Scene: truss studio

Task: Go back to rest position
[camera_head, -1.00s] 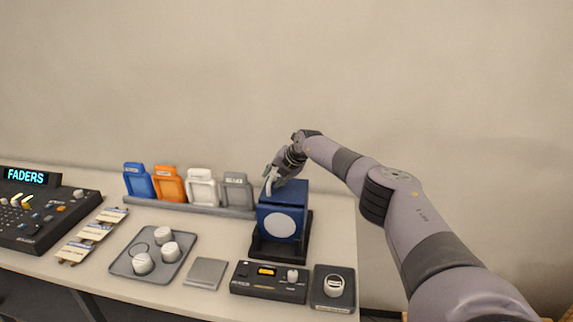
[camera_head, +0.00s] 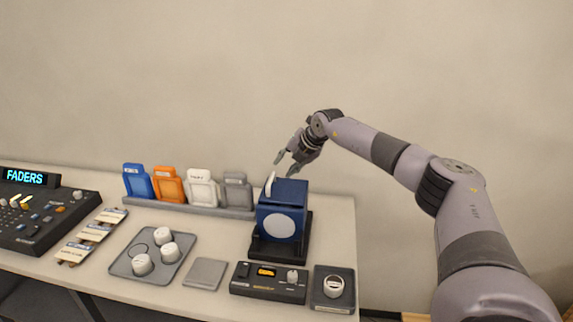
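My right gripper (camera_head: 284,167) hangs in the air just above the blue box (camera_head: 282,222), with its fingers apart and nothing between them. The gripper's fingertips appear apart from the handle. My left gripper is not in view.
The pale table (camera_head: 341,226) carries a "FADERS" console (camera_head: 45,225), a rack of blue, orange, white and grey holders (camera_head: 190,208), a knob tray (camera_head: 125,262), a grey pad (camera_head: 206,273), a black device (camera_head: 268,282) and a single-knob box (camera_head: 333,290). The wall behind is bare.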

